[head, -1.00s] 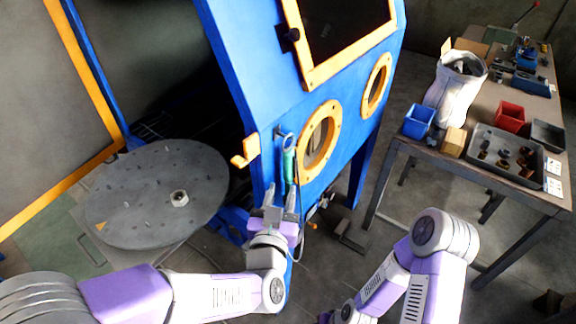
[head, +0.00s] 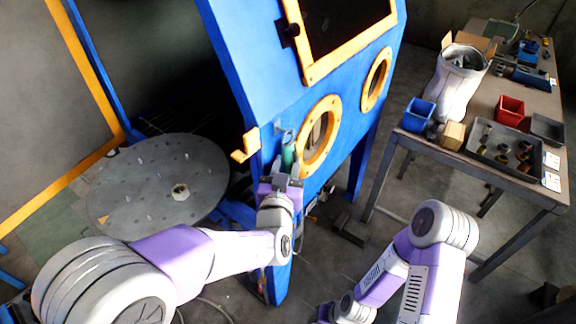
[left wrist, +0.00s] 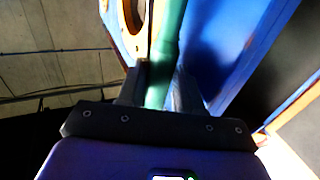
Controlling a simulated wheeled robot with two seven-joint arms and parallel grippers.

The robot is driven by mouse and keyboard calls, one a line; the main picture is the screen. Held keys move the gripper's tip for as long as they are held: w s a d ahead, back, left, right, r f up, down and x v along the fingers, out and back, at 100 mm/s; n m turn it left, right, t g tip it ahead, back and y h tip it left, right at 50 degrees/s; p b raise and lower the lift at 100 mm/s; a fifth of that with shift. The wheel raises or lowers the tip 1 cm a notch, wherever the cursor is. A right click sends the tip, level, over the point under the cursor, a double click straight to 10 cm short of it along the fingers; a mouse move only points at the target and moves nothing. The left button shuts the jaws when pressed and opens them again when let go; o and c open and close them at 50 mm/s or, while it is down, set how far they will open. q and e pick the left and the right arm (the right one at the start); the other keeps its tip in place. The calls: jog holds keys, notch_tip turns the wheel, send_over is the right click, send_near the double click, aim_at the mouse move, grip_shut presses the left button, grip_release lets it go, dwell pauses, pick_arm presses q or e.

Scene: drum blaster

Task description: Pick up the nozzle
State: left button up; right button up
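The nozzle (head: 288,154) is a slim green handle hanging upright from a hook on the front of the blue cabinet, left of a yellow ring port. My left gripper (head: 285,180) is at its lower part, with one finger on each side. In the left wrist view the nozzle (left wrist: 164,60) runs between the fingers and fills most of the gap. I cannot tell whether the fingers press on it. My right arm reaches the bottom edge of the head view, and its fingers are out of sight.
The blue cabinet (head: 255,75) stands close behind the nozzle, with yellow ring ports (head: 318,138) and a yellow bracket (head: 245,148) nearby. A round grey turntable (head: 150,195) is at left. A workbench (head: 515,178) with bins and a tray stands at right.

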pick_arm(q)
grip_shut()
jog(key=shift+r+p, duration=0.35)
jog(key=shift+r, duration=0.2)
jog(key=s+d+p, duration=0.3)
jog(key=s+d, duration=0.7)
jog(key=d, duration=0.4)
jog(key=shift+s+d+r, duration=0.2)
jog(key=shift+s+d, duration=0.05)
jog(key=shift+s, duration=0.05)
